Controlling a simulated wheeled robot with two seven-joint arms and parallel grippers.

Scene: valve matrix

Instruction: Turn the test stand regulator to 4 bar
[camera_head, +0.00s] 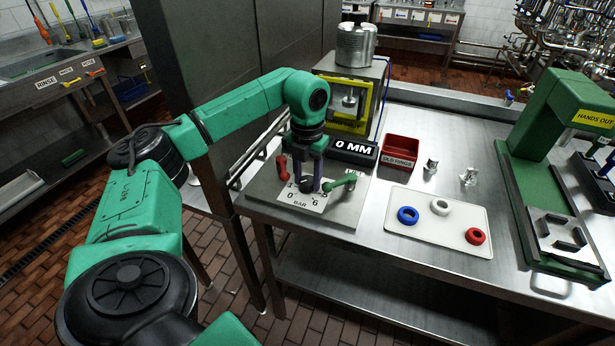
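The regulator's dark knob (307,186) sits on a pale dial plate (312,203) marked "0", "6" and "BAR" at the left end of the steel table. My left gripper (308,187) points down over the dial, its two fingers apart with the knob between their tips. I cannot tell whether they press on the knob. The gripper hides part of the dial's scale, so the knob's setting cannot be read. A red lever (282,168) stands left of the fingers and a green lever (340,183) right of them. My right gripper is not in view.
Behind the dial are a "0 MM" display (354,151) and a yellow-framed test stand (350,105). To the right are a red bin (400,151), a white tray (436,246) with coloured rings, and a green press (555,130). Bare table lies between tray and dial.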

